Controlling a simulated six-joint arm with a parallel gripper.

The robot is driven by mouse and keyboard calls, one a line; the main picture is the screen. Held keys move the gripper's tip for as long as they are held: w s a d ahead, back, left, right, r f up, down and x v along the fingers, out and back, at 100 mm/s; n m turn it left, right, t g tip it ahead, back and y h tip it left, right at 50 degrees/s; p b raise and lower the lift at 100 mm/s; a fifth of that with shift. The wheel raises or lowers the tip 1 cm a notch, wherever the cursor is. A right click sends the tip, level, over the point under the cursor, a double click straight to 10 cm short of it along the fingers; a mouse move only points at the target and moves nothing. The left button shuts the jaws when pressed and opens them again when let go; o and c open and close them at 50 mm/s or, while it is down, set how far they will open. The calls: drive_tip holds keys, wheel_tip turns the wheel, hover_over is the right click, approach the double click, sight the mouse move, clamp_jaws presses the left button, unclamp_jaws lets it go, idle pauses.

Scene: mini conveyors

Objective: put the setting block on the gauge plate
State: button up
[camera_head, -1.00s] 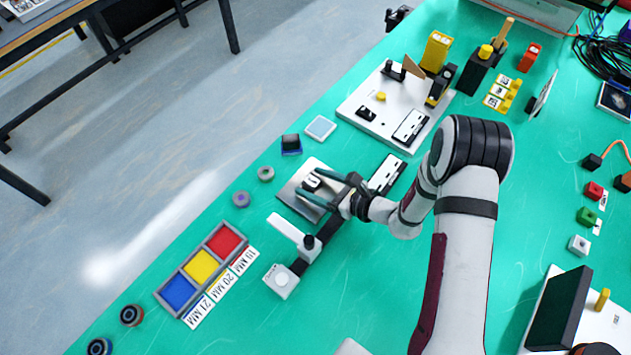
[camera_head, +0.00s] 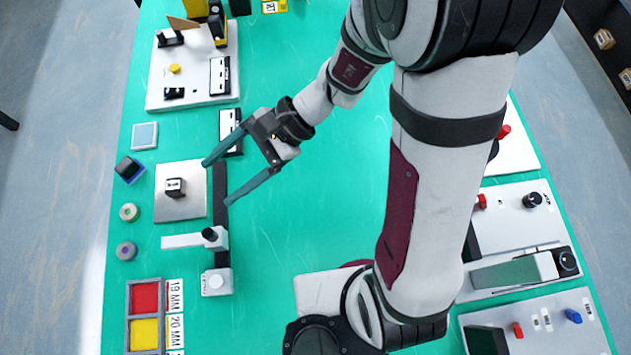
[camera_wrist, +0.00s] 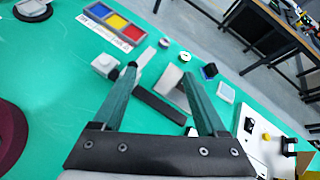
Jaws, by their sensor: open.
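The setting block (camera_head: 175,187) is a small black block with a white marked face. It rests on the grey square gauge plate (camera_head: 188,209), near its middle, in the head view. My gripper (camera_head: 216,183) is open and empty, its two teal fingers spread wide to the right of the plate and apart from the block. In the wrist view, my gripper (camera_wrist: 160,72) points toward the plate (camera_wrist: 166,79), which shows between the fingers. I cannot make out the block there; the right finger may hide it.
A black bar with a white arm (camera_head: 182,241) and white end block (camera_head: 216,282) stands beside the plate. A tray with coloured compartments (camera_head: 128,318) is below. A white fixture board (camera_head: 200,95) lies above.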

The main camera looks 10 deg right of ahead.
drive_tip(key=s+d+r+n+t+h, duration=0.1)
drive_tip(key=s+d+h, duration=0.3)
drive_tip(key=d, duration=0.4)
drive_tip(key=s+d+r+n+t+h, duration=0.2)
drive_tip(key=s+d+r+n+h, duration=0.1)
drive_tip(key=d, duration=0.6)
drive_tip(key=s+n+h, duration=0.1)
drive_tip(key=s+h, duration=0.1)
drive_tip(key=shift+s+r+n, duration=0.3)
drive_tip(key=shift+r, duration=0.1)
drive_tip(key=o, duration=0.4)
drive_tip(key=shift+a, duration=0.1)
drive_tip(key=w+a+r+n+h, duration=0.1)
drive_tip(key=w+a+r+n, duration=0.2)
drive_tip(key=a, duration=0.5)
drive_tip(key=w+a+r+n+h, duration=0.1)
drive_tip(key=w+a+r, duration=0.3)
drive_tip(key=a, duration=0.3)
drive_tip(key=s+a+n, duration=0.2)
drive_tip(key=s+a, duration=0.2)
drive_tip(key=a, duration=0.9)
wheel_tip(320, 180, down, 9)
drive_tip(key=shift+w+d+r, duration=0.1)
